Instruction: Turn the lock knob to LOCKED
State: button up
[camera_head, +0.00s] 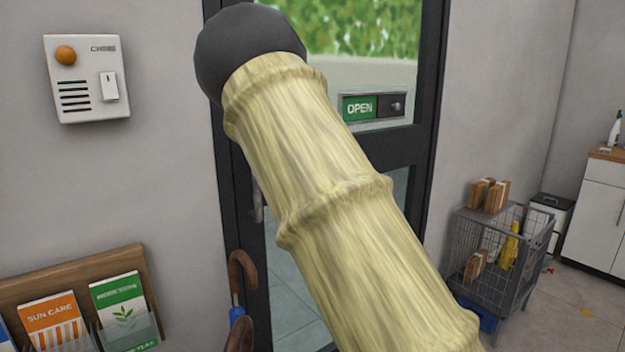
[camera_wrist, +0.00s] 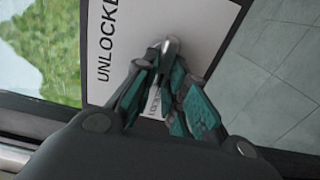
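The lock plate (camera_wrist: 112,45) is pale and fills the upper middle of the wrist view, with the word UNLOCKED along its left side. A smaller label, partly covered, shows between my fingers and seems to read LOCKED (camera_wrist: 153,102). The silver lock knob (camera_wrist: 169,46) stands out from the plate. My gripper (camera_wrist: 165,62) has its teal-padded fingertips close on both sides of the knob and looks shut on it. The fingers hide much of the knob, so I cannot tell its exact setting. In the head view my arm covers the lock and gripper.
The glass door has a dark frame (camera_head: 428,110) and an OPEN sign (camera_head: 360,107). A wall box (camera_head: 87,78) hangs at the left above a leaflet rack (camera_head: 70,270). Umbrella handles (camera_head: 242,268) stand by the door. A wire cart (camera_head: 495,260) stands right, with floor around it.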

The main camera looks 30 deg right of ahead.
jog(key=o, duration=0.4)
jog(key=shift+a, duration=0.1)
jog(key=shift+c, duration=0.2)
jog(key=s+d, duration=0.1)
jog(key=s, duration=1.1)
